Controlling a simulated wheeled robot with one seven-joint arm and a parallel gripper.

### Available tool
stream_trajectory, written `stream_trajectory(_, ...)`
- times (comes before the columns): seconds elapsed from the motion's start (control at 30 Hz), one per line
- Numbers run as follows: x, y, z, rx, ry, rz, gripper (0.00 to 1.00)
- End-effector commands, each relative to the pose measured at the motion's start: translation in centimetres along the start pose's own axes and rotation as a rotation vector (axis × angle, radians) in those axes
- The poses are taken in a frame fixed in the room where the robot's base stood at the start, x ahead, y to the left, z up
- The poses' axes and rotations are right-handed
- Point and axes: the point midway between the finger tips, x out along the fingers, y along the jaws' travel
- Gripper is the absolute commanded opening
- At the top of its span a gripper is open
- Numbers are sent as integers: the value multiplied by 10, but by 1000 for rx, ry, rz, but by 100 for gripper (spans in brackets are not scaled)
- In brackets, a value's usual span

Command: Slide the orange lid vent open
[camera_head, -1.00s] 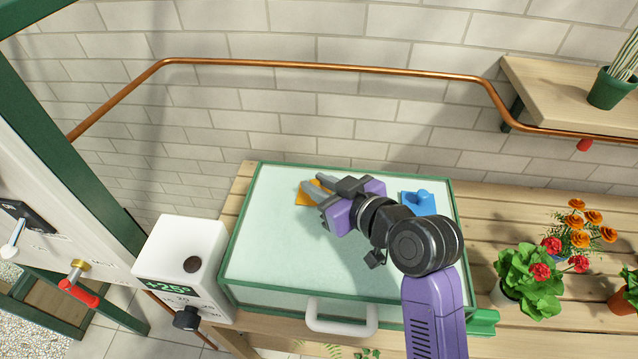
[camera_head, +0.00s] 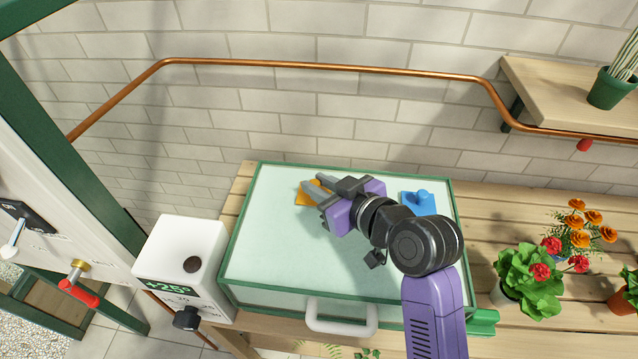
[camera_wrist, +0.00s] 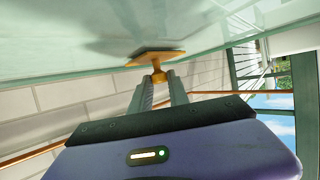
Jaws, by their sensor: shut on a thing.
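The orange lid vent (camera_head: 302,198) sits on the far left part of the pale translucent lid (camera_head: 285,245). It also shows in the wrist view as a flat orange plate (camera_wrist: 150,57) with a knob (camera_wrist: 158,76) standing out from it. My gripper (camera_head: 312,188) reaches over the lid from the right. In the wrist view my gripper (camera_wrist: 158,84) has its fingertips closed on the vent's knob. In the head view the fingers hide part of the vent.
A blue vent (camera_head: 419,203) sits on the lid's right side. A white box with a dial (camera_head: 186,265) stands left of the lid. Potted flowers (camera_head: 530,270) stand to the right on the slatted bench. A copper pipe (camera_head: 330,68) runs along the wall behind.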

Motion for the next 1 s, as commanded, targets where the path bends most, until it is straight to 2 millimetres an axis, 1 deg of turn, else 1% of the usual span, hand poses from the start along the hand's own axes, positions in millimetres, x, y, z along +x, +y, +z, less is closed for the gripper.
stream_trajectory(0.07, 0, 0, 1, 0, -2, 0, 0)
stream_trajectory(0.17, 6, -7, -2, -1, -2, -2, 0)
stream_trajectory(0.3, 24, -28, -10, -2, -2, -6, 0)
stream_trajectory(0.4, 34, -38, -14, -1, -3, -4, 0)
stream_trajectory(0.53, 39, -43, -16, 0, -1, -2, 0)
stream_trajectory(0.77, 40, -45, -16, -1, 0, -5, 0)
stream_trajectory(0.8, 40, -45, -16, -1, 0, -5, 27)
stream_trajectory(0.87, 40, -44, -16, -1, 0, -5, 39)
stream_trajectory(0.9, 40, -44, -16, -1, 0, -4, 43)
stream_trajectory(1.0, 39, -43, -16, 0, 0, -3, 43)
